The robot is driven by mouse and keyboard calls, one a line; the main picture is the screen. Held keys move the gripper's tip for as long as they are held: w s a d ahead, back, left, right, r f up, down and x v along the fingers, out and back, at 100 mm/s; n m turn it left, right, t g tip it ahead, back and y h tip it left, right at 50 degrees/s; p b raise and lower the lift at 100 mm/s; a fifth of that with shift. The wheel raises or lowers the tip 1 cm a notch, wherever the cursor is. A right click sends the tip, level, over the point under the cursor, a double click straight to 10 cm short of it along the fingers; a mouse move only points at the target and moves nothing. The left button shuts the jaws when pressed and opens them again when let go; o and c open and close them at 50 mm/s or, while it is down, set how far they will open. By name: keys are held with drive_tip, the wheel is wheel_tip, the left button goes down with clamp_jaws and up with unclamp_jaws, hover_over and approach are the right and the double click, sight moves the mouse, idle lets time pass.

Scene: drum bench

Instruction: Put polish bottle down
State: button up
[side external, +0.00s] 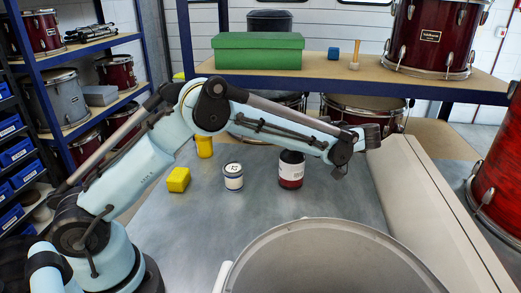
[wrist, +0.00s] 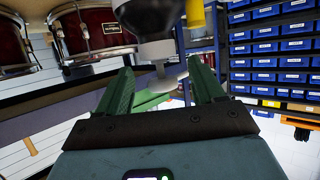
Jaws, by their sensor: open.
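My gripper (side external: 370,133) is at the right end of my arm in the side external view, raised near the shelf edge. In the wrist view its two green fingers (wrist: 160,67) stand wide apart, with nothing visibly clamped between them. A dark rounded object (wrist: 150,16) with a grey lower part is at the top of the wrist view; I cannot tell what it is. A dark red container (side external: 291,170) with a black top and pale label stands upright on the bench, apart from my gripper. A yellow bottle-like object (side external: 205,147) is partly hidden behind my arm. I cannot tell which is the polish bottle.
On the grey bench (side external: 330,195) stand a white-and-blue tin (side external: 233,177) and a yellow block (side external: 178,180). A large grey drum shell (side external: 320,235) is in front. A beige beam (side external: 425,205) runs along the right. A green box (side external: 258,52) sits on the shelf above.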

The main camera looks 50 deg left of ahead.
drive_tip(key=x, duration=0.4)
drive_tip(key=shift+a, duration=0.1)
drive_tip(key=shift+c, duration=0.2)
